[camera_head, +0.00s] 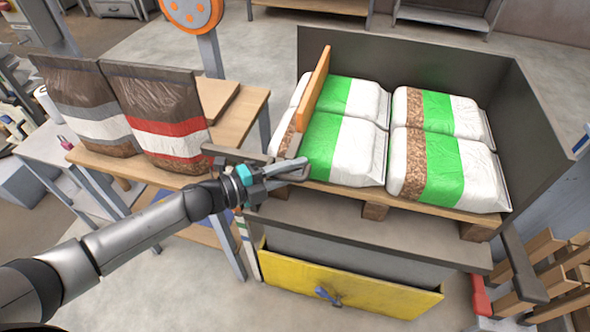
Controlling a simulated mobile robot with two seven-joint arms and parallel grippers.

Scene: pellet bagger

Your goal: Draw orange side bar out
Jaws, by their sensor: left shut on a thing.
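The orange side bar (313,90) stands along the left side of the bag stack, with its near end toward me. A grey piece at its near lower end reaches down to my left gripper (298,170). The left gripper is shut there, at the front left corner of the stack; its fingers partly hide what they hold. White bags with green bands (330,145) lie on a wooden pallet (375,210), close beside the bar on its right. One bag shows partly to the bar's left. My right gripper is not in view.
Dark walls (400,65) enclose the stack at the back and right. Below is an open yellow drawer (350,288) with a blue handle. On the left, a wooden table (235,115) holds brown bags (160,120). A wooden rack (560,265) stands at right.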

